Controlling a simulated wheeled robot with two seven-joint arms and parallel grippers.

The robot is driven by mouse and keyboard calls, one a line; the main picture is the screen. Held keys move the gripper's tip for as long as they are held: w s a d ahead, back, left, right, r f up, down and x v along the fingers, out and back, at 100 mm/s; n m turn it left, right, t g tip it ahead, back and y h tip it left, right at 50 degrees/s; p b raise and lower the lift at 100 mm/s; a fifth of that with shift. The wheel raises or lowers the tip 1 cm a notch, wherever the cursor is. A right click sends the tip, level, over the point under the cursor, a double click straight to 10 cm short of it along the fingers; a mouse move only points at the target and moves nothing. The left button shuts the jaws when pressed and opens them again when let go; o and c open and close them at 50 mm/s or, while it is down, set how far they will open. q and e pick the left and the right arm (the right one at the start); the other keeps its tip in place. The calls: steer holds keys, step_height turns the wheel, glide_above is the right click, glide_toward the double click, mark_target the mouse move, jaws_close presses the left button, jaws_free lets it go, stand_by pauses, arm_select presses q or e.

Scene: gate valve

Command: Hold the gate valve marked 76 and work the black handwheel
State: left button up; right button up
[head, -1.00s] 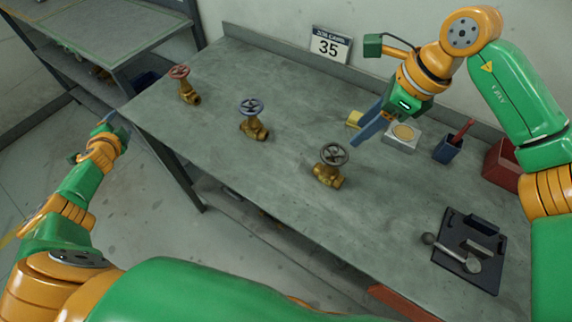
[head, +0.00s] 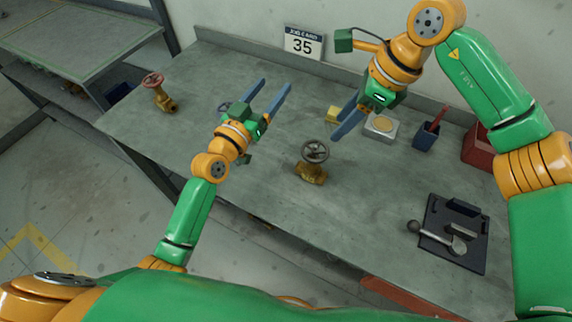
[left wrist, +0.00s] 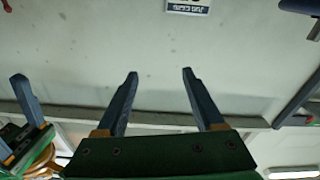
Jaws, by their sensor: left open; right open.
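A brass gate valve (head: 311,173) with a black handwheel (head: 315,152) stands on the bench near its middle in the head view; I cannot read any number on it. My left gripper (head: 275,86) is open and empty above the bench, up and left of that valve; its two spread fingers also show in the left wrist view (left wrist: 159,76). My right gripper (head: 342,128) is open, just up and right of the handwheel, with a small visible space between them. A red-wheeled valve (head: 160,96) stands at the far left. Another valve's wheel (head: 223,107) is mostly hidden behind my left gripper.
Right of my right gripper are a grey block with a yellowish disc (head: 381,127), a blue cup (head: 426,135) and a red bin (head: 480,148). A yellow block (head: 333,114) sits nearby.

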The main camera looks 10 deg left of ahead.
mark_target(320, 155)
arm_select(q)
steer(key=s+d+f+m+g+h, duration=0.2)
steer(key=s+d+f+m+g, duration=0.15)
steer(key=s, duration=0.35)
steer(key=s+d+f+m+g+h, duration=0.1)
steer(key=s+d+f+m+g, duration=0.2)
steer(key=s, duration=0.4)
steer(key=shift+g, duration=0.65)
steer(key=x, duration=0.3)
steer(key=f+x, duration=0.1)
steer(key=x, duration=0.7)
steer(key=shift+a+f, duration=0.2)
steer(key=shift+a, duration=0.15)
steer(key=shift+w+d+f, duration=0.25)
steer(key=shift+w+d, duration=0.1)
steer(key=shift+w, duration=0.05)
jaws_close()
